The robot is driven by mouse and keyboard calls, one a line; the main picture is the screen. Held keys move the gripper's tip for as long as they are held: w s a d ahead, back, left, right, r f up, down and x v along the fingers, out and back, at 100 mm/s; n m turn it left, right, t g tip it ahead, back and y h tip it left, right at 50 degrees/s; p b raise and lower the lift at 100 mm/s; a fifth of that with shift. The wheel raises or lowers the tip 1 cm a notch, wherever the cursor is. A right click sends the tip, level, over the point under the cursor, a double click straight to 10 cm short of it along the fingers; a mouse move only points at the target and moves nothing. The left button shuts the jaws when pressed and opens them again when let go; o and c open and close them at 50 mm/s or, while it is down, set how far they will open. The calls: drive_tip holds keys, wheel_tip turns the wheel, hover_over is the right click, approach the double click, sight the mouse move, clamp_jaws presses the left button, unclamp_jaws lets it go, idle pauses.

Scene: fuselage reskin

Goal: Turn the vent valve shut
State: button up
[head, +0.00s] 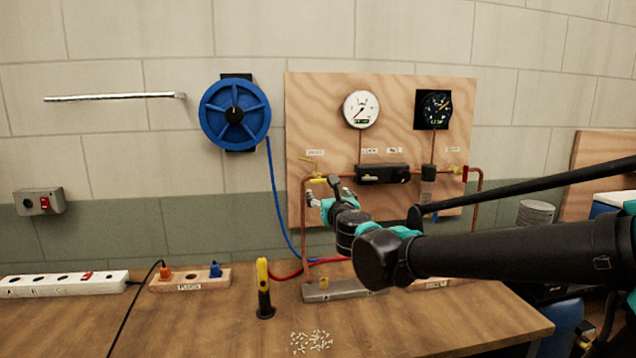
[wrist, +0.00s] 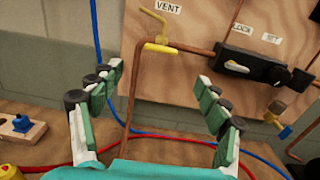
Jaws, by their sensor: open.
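The vent valve (wrist: 161,48) sits on a copper pipe on the plywood board, below the VENT label (wrist: 168,6). The valve also shows in the head view (head: 318,181), just above my gripper (head: 325,197). In the wrist view my gripper (wrist: 158,82) is open and empty, its green-padded fingers spread wide to either side of the vertical pipe. The valve appears beyond the fingertips, between them and a little higher; no contact shows.
A black regulator (head: 384,174) is right of the valve, below a white gauge (head: 361,109) and a dark gauge (head: 433,109). A second valve with a red handle (head: 465,175) is farther right. A blue hose (head: 279,200) hangs left. A yellow-black tool (head: 263,288) stands on the bench.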

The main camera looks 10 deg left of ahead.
sight(321, 182)
drive_tip(key=x, duration=1.4)
drive_tip(key=shift+d, duration=0.15)
drive_tip(key=c, duration=1.2)
